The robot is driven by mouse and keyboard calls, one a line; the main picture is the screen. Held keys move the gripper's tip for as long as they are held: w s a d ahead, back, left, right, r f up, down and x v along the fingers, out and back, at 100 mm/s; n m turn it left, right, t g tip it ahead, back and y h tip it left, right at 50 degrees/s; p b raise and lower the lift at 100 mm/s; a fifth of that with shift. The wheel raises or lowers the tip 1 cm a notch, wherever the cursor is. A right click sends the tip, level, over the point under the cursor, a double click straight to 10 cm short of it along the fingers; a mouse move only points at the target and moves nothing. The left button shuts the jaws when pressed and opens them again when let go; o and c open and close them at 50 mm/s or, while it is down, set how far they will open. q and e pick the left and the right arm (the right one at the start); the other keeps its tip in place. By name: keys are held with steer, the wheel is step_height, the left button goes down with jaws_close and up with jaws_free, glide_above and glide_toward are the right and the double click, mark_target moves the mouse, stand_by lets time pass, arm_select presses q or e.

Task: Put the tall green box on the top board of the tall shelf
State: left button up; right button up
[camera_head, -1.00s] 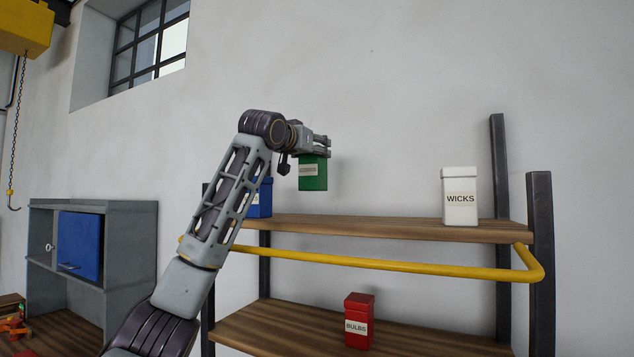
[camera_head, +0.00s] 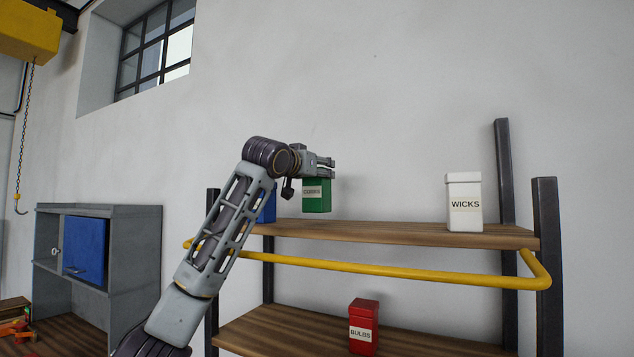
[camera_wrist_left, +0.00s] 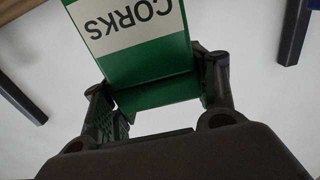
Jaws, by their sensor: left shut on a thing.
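The tall green box (camera_head: 316,197), labelled CORKS, hangs upright from my left gripper (camera_head: 326,168) in the head view. The gripper is shut on its upper end. The box's lower end is just above the top board (camera_head: 390,233) of the tall shelf, with a small gap showing against the wall behind. In the left wrist view the green box (camera_wrist_left: 150,60) sits between the two fingers, its label upside down. My right gripper is not in view.
A white WICKS box (camera_head: 464,203) stands at the right of the top board. A blue box (camera_head: 267,207) is at the left, partly hidden by my arm. A yellow rail (camera_head: 390,272) runs along the shelf front. A red BULBS box (camera_head: 363,327) stands on the board below. The top board's middle is clear.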

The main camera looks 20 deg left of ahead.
mark_target(312, 180)
arm_select(q)
step_height(312, 180, down, 2)
steer(key=shift+f, duration=0.45)
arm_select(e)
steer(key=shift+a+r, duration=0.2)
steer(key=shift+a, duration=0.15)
arm_select(q)
steer(key=shift+f, duration=0.15)
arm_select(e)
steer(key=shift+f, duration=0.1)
arm_select(q)
steer(key=o, duration=1.6)
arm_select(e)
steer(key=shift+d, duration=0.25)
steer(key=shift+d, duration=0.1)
